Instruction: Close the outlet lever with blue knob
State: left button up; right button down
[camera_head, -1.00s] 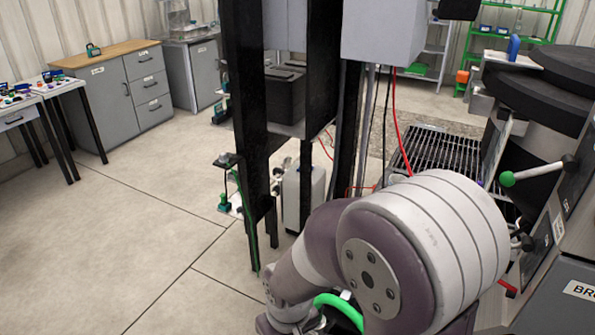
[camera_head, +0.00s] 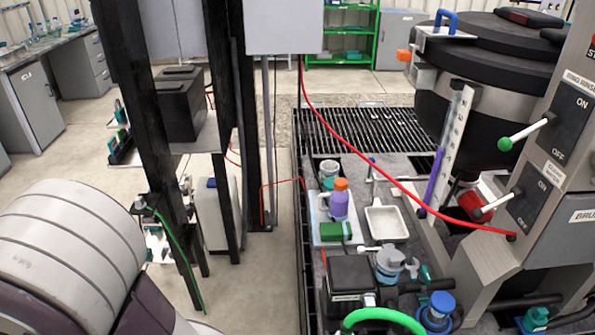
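A blue round part (camera_head: 437,309) shows low on the bench among pipe fittings, near the front edge of the picture. It may be the blue knob, but I cannot make out a lever on it. One of my arm links fills the lower left. Neither gripper shows in the picture.
A black round vessel (camera_head: 480,80) with a blue handle (camera_head: 446,20) stands at the back right. A red hose (camera_head: 400,190) hangs across the bench. A purple bottle (camera_head: 339,204), a green box (camera_head: 336,231) and a white tray (camera_head: 386,222) lie mid-bench. Black posts (camera_head: 138,100) stand at left.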

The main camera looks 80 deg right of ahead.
aim_at(368, 180)
jog(key=i+l+z, duration=0.1)
jog(key=i+z, duration=0.15)
jog(key=z, duration=0.2)
jog(key=i+z, duration=0.25)
jog(key=z, duration=0.2)
jog(key=i+z, duration=0.25)
jog(key=z, duration=0.2)
jog(key=i+j+z, duration=0.2)
jog(key=z, duration=0.25)
jog(key=i+l+z, duration=0.3)
jog(key=z, duration=0.15)
jog(key=i+l+z, duration=0.1)
jog(key=i+z, duration=0.75)
jog(key=i+j+z, duration=0.15)
jog(key=i+z, duration=0.25)
